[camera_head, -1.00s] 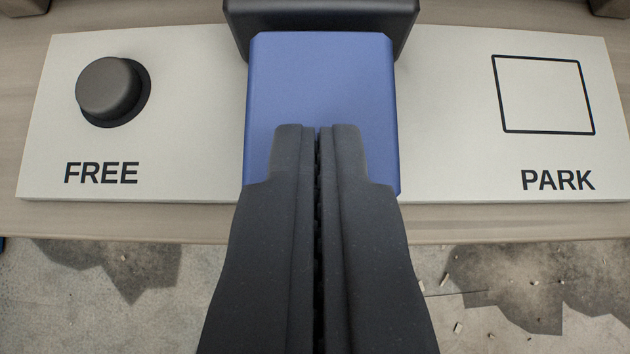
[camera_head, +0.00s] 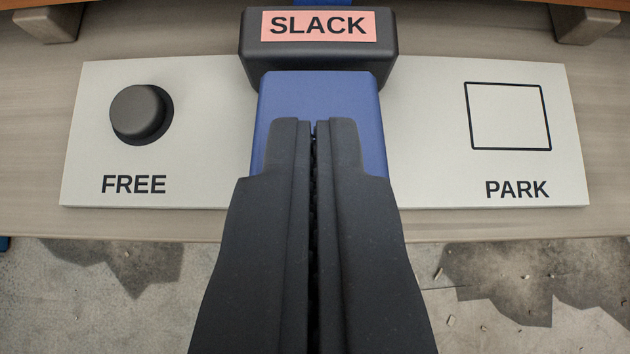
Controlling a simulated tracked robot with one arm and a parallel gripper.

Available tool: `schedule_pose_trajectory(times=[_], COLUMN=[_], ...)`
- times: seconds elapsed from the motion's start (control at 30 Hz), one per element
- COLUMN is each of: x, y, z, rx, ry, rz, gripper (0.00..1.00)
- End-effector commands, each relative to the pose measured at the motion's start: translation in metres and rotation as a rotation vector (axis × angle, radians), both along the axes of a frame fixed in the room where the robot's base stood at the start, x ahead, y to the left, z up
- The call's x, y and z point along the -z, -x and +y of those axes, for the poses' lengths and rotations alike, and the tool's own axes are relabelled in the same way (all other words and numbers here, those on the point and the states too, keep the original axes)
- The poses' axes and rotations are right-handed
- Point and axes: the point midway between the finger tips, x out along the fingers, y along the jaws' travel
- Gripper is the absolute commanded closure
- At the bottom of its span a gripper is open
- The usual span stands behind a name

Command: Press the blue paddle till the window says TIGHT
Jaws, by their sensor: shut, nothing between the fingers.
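The blue paddle (camera_head: 318,96) sticks out from a dark housing (camera_head: 318,62) in the middle of a pale panel. The window (camera_head: 318,25) on the housing reads SLACK in black on pink. My gripper (camera_head: 314,124) is shut and empty, its fingertips overlapping the near part of the paddle in the picture. I cannot tell whether the fingertips touch the paddle or hover over it. The near part of the paddle is hidden behind the fingers.
On the pale panel (camera_head: 215,130), a round dark knob (camera_head: 138,110) sits above the word FREE at left. An empty outlined square (camera_head: 507,116) sits above the word PARK at right. The panel lies on a wooden surface (camera_head: 35,120); below its front edge is a stained floor with debris.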

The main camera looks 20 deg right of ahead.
Motion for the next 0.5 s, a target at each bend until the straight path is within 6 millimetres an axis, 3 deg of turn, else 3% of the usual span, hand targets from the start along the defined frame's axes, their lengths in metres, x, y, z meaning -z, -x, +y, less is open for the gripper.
schedule_pose_trajectory(times=[0.13,0.5], x=[-0.027,-0.075], y=[-0.004,0.025], z=[-0.002,0.008], rx=[0.001,0.001], ry=[0.0,0.001], rz=[-0.005,-0.007], gripper=[1.0,1.0])
